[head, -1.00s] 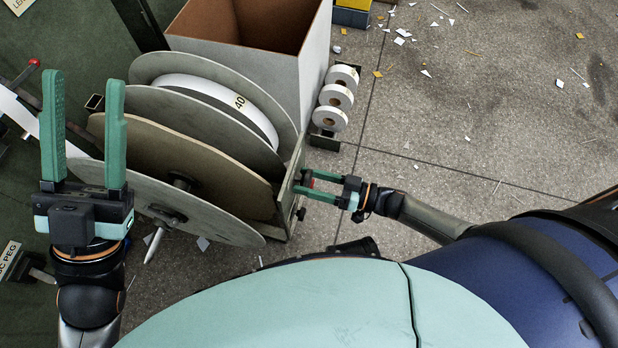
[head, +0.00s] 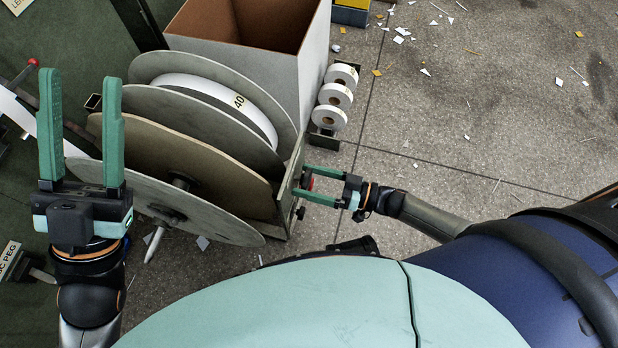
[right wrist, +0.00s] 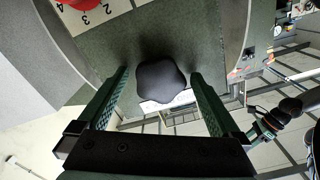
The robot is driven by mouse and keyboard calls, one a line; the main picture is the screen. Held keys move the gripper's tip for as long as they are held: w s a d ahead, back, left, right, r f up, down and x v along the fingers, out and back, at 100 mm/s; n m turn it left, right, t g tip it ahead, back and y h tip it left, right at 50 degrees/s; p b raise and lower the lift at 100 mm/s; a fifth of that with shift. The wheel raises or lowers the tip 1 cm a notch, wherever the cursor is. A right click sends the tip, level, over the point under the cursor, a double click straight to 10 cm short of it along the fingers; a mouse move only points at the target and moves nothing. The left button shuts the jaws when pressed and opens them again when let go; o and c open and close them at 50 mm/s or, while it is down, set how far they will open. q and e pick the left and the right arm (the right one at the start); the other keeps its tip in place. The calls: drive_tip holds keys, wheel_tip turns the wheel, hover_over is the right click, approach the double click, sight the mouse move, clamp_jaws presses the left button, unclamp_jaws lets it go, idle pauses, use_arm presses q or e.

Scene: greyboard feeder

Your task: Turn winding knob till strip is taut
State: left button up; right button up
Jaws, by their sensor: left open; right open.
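A dark lobed knob (right wrist: 160,80) sits on a green-grey panel in the right wrist view. My right gripper (right wrist: 160,84) is open, with one finger on each side of the knob and a visible gap on both sides. In the head view my right gripper (head: 301,181) is at the right side of the reel stand, and the knob's face is hard to make out there. A white strip (head: 15,108) shows at the left edge; its tension cannot be told. My left gripper (head: 82,80) is open and empty, upright left of the large reel discs (head: 205,210).
A red part (right wrist: 80,10) beside a numbered scale is near the right gripper. A tall open box (head: 310,75) stands behind the reels, with small white rolls (head: 335,95) beside it. Paper scraps litter the floor; the floor at right is otherwise clear.

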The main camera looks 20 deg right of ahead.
drive_tip(key=p+v, duration=0.1)
drive_tip(key=v, duration=1.1)
drive_tip(key=shift+d, duration=0.15)
